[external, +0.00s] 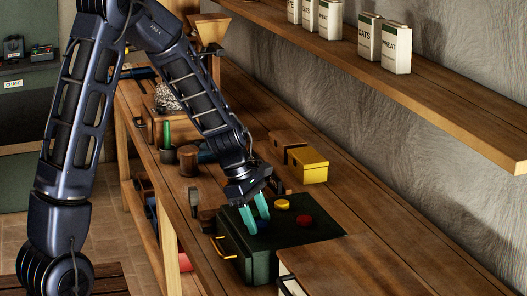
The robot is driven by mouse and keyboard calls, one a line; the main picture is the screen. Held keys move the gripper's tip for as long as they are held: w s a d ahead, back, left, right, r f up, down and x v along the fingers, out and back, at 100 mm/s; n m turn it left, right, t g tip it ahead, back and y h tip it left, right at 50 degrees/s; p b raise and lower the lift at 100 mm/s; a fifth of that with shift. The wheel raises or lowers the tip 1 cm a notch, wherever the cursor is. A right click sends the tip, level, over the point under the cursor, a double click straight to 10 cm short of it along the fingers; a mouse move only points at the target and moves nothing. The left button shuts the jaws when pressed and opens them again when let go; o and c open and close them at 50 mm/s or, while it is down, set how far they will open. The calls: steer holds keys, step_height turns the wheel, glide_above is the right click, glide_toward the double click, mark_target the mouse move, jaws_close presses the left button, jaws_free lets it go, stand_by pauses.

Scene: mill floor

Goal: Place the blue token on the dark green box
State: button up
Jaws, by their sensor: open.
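The dark green box (285,238) sits on the wooden bench and has a yellow handle on its left side. A yellow token (282,204) and a red token (304,220) lie apart on its top. My gripper (256,220) points down over the left part of the box top, with its teal fingers apart. A small patch of blue, seemingly the blue token (263,225), shows at the fingertips. The fingers partly hide it. It appears to be on the box top, but I cannot tell whether the fingers touch it.
A yellow box (307,165) and a brown wooden box (287,143) stand behind the green box. A wooden-topped case (345,262) stands close in front. Cups and tools crowd the bench's left edge. A shelf (430,85) with labelled cartons overhangs the right. Bench along the wall is clear.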

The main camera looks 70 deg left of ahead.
steer(key=v, duration=1.2)
steer(key=s+d+r+m+y, duration=0.1)
steer(key=s+d+r+m, duration=0.4)
steer(key=d, duration=0.3)
steer(key=s+d+r+m, duration=0.3)
steer(key=d+r+m, duration=0.2)
steer(key=d+m, duration=0.25)
steer(key=s+d+r+m+t+y, duration=0.1)
steer(key=s+d+r+m+y, duration=0.1)
steer(key=s+d+m, duration=0.9)
steer(key=s+r+m, duration=0.1)
steer(key=s+m, duration=0.2)
steer(key=s, duration=0.1)
steer(key=shift+d, duration=0.2)
